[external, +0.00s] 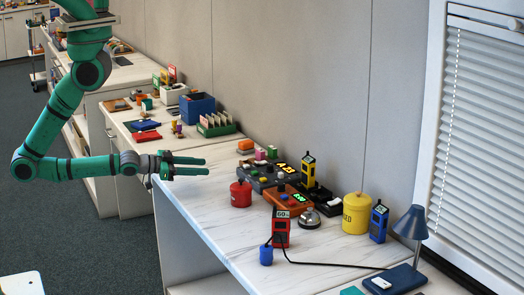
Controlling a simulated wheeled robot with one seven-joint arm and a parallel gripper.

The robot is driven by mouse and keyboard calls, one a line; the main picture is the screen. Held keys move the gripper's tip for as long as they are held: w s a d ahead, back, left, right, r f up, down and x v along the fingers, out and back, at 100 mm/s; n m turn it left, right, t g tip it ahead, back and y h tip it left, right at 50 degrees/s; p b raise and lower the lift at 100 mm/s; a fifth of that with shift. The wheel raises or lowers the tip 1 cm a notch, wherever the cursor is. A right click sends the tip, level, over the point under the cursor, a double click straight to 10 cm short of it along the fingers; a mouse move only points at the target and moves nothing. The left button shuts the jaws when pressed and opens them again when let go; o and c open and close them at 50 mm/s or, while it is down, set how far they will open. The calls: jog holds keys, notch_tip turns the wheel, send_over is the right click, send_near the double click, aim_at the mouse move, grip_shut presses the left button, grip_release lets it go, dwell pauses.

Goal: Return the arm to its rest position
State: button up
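My green arm (60,122) comes down from the upper left, bends at a low elbow, and reaches right with its forearm about level. My gripper (206,166) points right above the near-left part of the white counter. Its two green fingers are apart, with nothing visible between them. It is left of and above the red canister (241,193) and appears clear of everything on the counter.
The counter holds a yellow canister (356,213), a red handheld device (281,228) with a cable, a bell (308,218) and a blue lamp (410,223). A farther counter holds a blue box (197,108) and a file tray (216,124). Open carpet lies left.

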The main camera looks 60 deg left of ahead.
jog(key=shift+g+y, duration=0.4)
jog(key=shift+y, duration=0.2)
jog(key=s+a, duration=0.1)
jog(key=s, duration=0.1)
jog(key=s+a, duration=0.1)
jog(key=s, duration=0.1)
jog(key=s+a, duration=0.1)
jog(key=s, duration=0.1)
jog(key=shift+s+a+f, duration=0.25)
jog(key=s+d+r+n, duration=0.1)
jog(key=s+r+n, duration=0.1)
jog(key=s, duration=0.4)
jog(key=s+d+r+n+y, duration=0.1)
jog(key=s+n, duration=0.1)
jog(key=s, duration=0.3)
jog(key=shift+s+d+r, duration=0.35)
jog(key=shift+s, duration=0.05)
jog(key=shift+w, duration=0.1)
